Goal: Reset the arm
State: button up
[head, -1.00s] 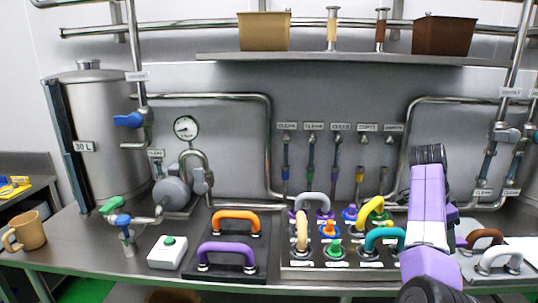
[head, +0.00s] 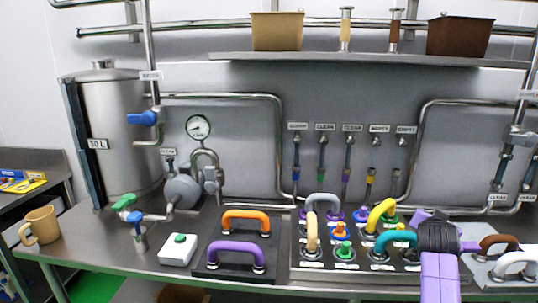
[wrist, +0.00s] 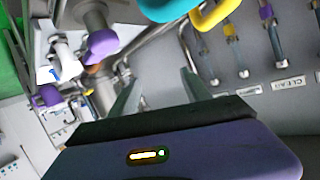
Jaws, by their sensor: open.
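My purple arm (head: 440,275) rises from the bottom edge at the right of the head view, with a dark joint (head: 437,237) at its top, in front of the bench. The gripper's fingertips cannot be made out in the head view. In the wrist view my gripper (wrist: 160,88) shows two dark fingers spread apart with nothing between them. A teal curved handle (wrist: 165,8) and a yellow one (wrist: 217,12) show beyond it at the top of that view. They seem apart from the fingers.
The bench carries an orange handle (head: 246,216), a purple handle (head: 236,249), a green-button box (head: 178,250), a tan mug (head: 40,226) and a steel tank (head: 115,140). Brown (head: 500,240) and white (head: 517,262) handles stand right of my arm. A shelf (head: 370,59) hangs above.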

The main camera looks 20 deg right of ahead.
jog(key=s+a+f+n+t+y, duration=0.25)
jog(key=s+a, duration=0.25)
jog(key=a, duration=0.4)
jog(key=s+a+f+n+t+y, duration=0.1)
jog(key=s+a+f+n+t, duration=0.3)
jog(key=a, duration=0.5)
jog(key=s+a+f+n+t+y, duration=0.15)
jog(key=s+a+n, duration=0.3)
jog(key=a, duration=0.45)
jog(key=s+a+y, duration=0.2)
jog(key=s+a, duration=0.4)
jog(key=s, duration=0.4)
jog(key=s+a+n+g+y, duration=0.1)
jog(key=s+a+y, duration=0.1)
jog(key=s+a, duration=0.4)
jog(key=s+a+f+n+y, duration=0.1)
jog(key=s+a, duration=0.5)
jog(key=s, duration=0.8)
jog(key=shift+a+g+y, duration=0.2)
jog(key=shift+g+y, duration=0.1)
jog(key=shift+y, duration=0.3)
jog(key=shift+s, duration=0.1)
